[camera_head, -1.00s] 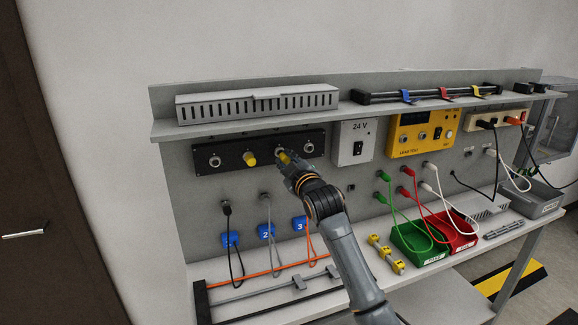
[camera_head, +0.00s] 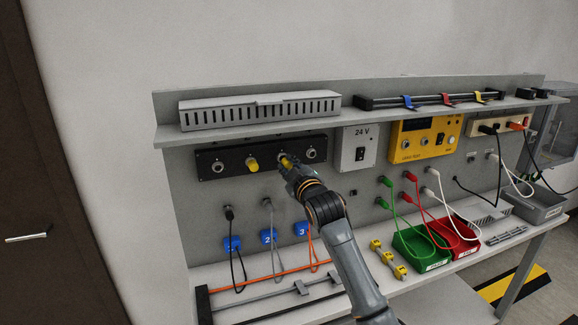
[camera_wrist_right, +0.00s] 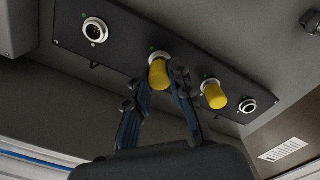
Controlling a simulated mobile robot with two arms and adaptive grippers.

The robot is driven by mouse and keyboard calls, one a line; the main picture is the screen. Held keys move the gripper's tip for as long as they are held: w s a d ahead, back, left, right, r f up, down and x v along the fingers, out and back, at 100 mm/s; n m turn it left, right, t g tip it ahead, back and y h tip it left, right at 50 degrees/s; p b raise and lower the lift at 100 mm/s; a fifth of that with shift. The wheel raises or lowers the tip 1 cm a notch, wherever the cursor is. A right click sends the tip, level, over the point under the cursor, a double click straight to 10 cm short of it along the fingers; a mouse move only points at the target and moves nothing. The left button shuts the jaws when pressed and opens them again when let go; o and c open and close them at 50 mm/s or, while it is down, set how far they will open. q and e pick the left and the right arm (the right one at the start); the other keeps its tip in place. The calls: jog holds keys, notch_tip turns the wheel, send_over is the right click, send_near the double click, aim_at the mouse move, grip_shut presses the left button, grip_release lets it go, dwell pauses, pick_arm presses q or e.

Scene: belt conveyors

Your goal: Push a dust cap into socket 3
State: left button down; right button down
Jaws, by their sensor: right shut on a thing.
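The black socket panel (camera_head: 232,162) is on the back wall of the bench, with a row of round sockets. My right gripper (camera_head: 289,165) is at the third socket from the left, shut on a yellow dust cap (camera_wrist_right: 158,75). The cap's far end is at the socket's ring (camera_wrist_right: 160,55); how deep it sits cannot be told. Another yellow cap (camera_head: 253,165) is in the second socket and shows in the right wrist view (camera_wrist_right: 214,96). The first socket (camera_head: 217,167) and fourth socket (camera_head: 311,153) are bare. My left gripper is out of view.
Yellow caps (camera_head: 387,258) lie on the bench, left of a green bin (camera_head: 422,260) and a red bin (camera_head: 462,242). Cables hang from plugs below the panel. A shelf with a slotted grey duct (camera_head: 260,110) is above it. A yellow tester (camera_head: 425,138) is to the right.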

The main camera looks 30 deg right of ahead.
jog(key=shift+w+r+p, duration=0.1)
jog(key=shift+w+p, duration=0.1)
jog(key=shift+p, duration=0.55)
dwell(1.3)
jog(key=shift+w+d, duration=0.1)
jog(key=shift+w, duration=0.4)
dwell(0.6)
jog(key=c, duration=1.1)
grip_release()
jog(key=v, duration=1.2)
jog(key=shift+s, duration=0.1)
